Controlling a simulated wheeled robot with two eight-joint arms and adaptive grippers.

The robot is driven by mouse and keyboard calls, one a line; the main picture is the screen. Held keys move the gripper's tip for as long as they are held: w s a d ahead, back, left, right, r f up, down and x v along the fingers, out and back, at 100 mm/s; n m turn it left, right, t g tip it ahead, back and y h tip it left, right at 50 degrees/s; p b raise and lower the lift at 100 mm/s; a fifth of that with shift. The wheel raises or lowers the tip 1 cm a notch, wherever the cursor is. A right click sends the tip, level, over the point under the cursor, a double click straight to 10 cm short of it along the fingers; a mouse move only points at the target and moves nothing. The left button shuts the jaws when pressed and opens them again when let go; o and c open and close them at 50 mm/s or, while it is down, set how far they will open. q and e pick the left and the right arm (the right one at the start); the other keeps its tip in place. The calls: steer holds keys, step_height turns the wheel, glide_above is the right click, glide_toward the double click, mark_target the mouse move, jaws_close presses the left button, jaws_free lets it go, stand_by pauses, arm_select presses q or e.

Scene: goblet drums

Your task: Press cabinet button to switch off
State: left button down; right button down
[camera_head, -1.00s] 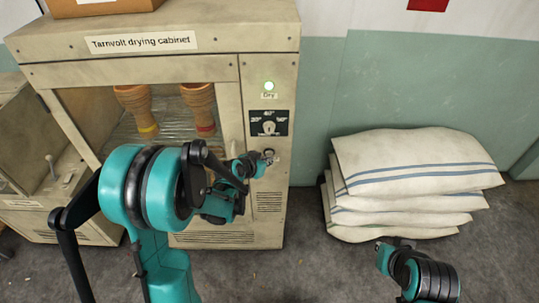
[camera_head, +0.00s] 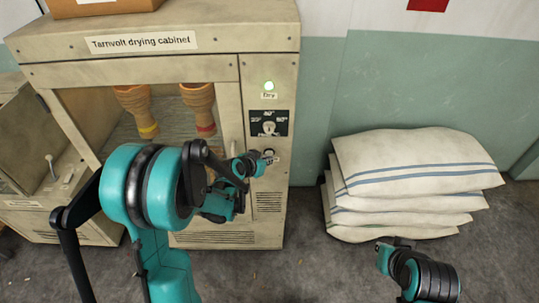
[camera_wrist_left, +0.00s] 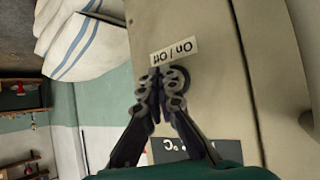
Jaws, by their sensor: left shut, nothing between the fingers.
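The beige drying cabinet (camera_head: 140,74) stands at left-centre in the head view. Its green lamp (camera_head: 269,86) is lit above a "Dry" label. My left gripper (camera_head: 271,157) is at the cabinet's right front strip, just below the temperature dial (camera_head: 269,128). In the left wrist view, the left gripper (camera_wrist_left: 163,75) is shut and empty, its tips beside the "On / Off" label (camera_wrist_left: 175,53). The button is not clearly visible behind the fingertips, and I cannot tell whether they touch it. My right gripper (camera_head: 385,246) is low at right, away from the cabinet; its jaw state is unclear.
Two goblet drums (camera_head: 199,105) show inside the cabinet, behind its front. A vertical handle (camera_head: 227,133) runs left of the control strip. White sacks (camera_head: 405,185) are stacked on the floor at right. Bare floor (camera_head: 310,270) lies between the cabinet and my right arm.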

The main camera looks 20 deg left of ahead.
stand_by(0.5)
arm_select(q)
steer(key=shift+w+a, duration=0.15)
steer(key=shift+w, duration=0.3)
steer(key=shift+s, duration=0.45)
steer(key=s+d+b, duration=0.1)
steer(key=s+d, duration=0.1)
steer(key=s, duration=0.3)
steer(key=shift+s, duration=0.4)
steer(key=shift+r, duration=0.1)
stand_by(0.3)
